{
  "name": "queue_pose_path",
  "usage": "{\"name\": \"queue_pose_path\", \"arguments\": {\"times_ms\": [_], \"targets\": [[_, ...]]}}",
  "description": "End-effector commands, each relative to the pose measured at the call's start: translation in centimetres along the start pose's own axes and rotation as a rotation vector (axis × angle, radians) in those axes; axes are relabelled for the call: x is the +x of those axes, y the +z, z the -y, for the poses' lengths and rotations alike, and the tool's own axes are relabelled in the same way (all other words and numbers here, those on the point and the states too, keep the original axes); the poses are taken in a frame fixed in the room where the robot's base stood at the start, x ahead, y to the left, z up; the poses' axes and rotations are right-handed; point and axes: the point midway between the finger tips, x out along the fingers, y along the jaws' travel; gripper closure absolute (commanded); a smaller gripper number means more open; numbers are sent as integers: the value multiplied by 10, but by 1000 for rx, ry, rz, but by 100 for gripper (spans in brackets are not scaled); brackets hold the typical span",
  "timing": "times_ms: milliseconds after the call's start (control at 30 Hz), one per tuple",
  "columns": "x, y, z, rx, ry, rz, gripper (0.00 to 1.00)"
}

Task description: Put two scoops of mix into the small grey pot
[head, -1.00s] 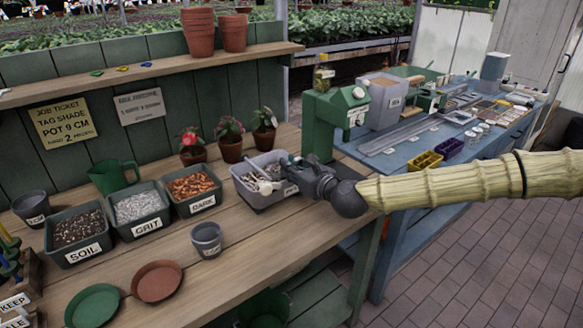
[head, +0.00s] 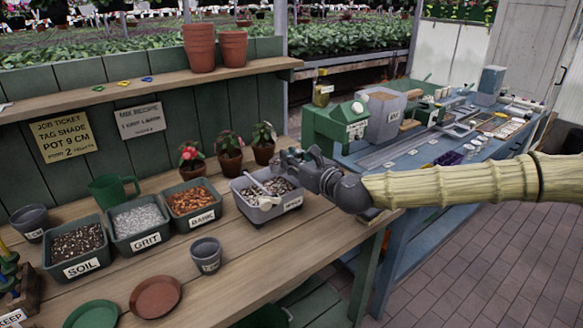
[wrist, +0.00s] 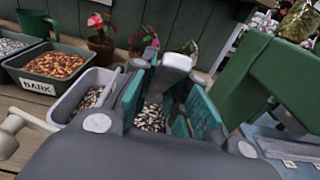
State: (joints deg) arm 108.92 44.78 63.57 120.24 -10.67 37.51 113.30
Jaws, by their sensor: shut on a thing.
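A grey bin of speckled mix (head: 252,213) stands on the wooden bench, and it also shows in the wrist view (wrist: 66,106). A pale scoop (head: 268,203) lies across its front rim; its rounded end shows at the left in the wrist view (wrist: 10,132). My gripper (head: 292,163) is over the right back part of the bin. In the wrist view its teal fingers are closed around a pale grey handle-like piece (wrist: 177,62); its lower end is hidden. A small grey pot (head: 206,256) stands upright on the bench, left of and nearer than the bin.
Bins of soil (head: 77,246), grit (head: 139,222) and bark (head: 191,201) stand in a row to the left. Another grey pot (head: 30,220) is at far left. Potted flowers (head: 229,160) stand behind the bin. A green machine (head: 335,125) stands right of it.

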Motion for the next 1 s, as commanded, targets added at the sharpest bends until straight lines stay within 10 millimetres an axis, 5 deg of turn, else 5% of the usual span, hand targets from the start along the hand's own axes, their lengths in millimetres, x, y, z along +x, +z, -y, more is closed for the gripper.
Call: {"name": "queue_pose_path", "arguments": {"times_ms": [400,1000], "targets": [[-3,30,0,-1,-1,25,100],[-4,36,0,0,-2,30,100]]}}
